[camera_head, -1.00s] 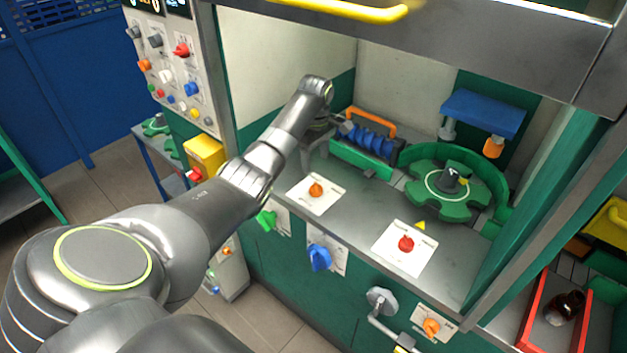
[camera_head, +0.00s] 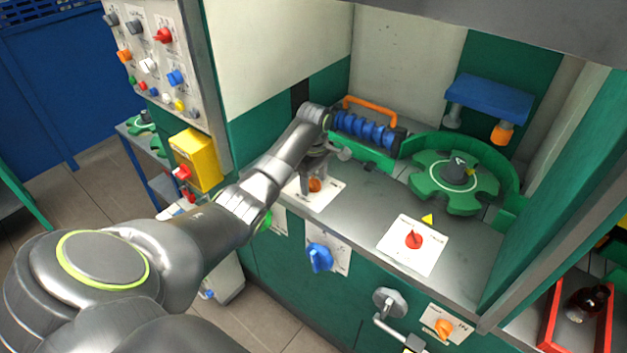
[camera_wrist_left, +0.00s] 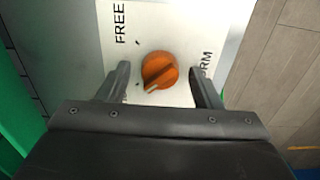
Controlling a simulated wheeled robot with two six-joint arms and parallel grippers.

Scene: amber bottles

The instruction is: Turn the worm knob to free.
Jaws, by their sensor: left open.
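The worm knob (camera_head: 315,185) is orange and round, on a white plate (camera_head: 324,197) at the left of the grey counter. In the left wrist view the worm knob (camera_wrist_left: 159,70) has a raised grip bar with a white mark toward the bottom left. The plate reads FREE at upper left; lettering ending in "RM" at right is partly hidden by a finger. My left gripper (camera_head: 316,171) points down over the knob. Its open fingers (camera_wrist_left: 160,75) stand either side of the knob with gaps; contact is not seen. My right gripper is not in view.
A blue worm roller (camera_head: 365,131) with an orange handle stands just behind my gripper. A green toothed wheel (camera_head: 455,183) and a red knob (camera_head: 413,240) are to the right. A blue knob (camera_head: 319,257) sticks out of the front panel below.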

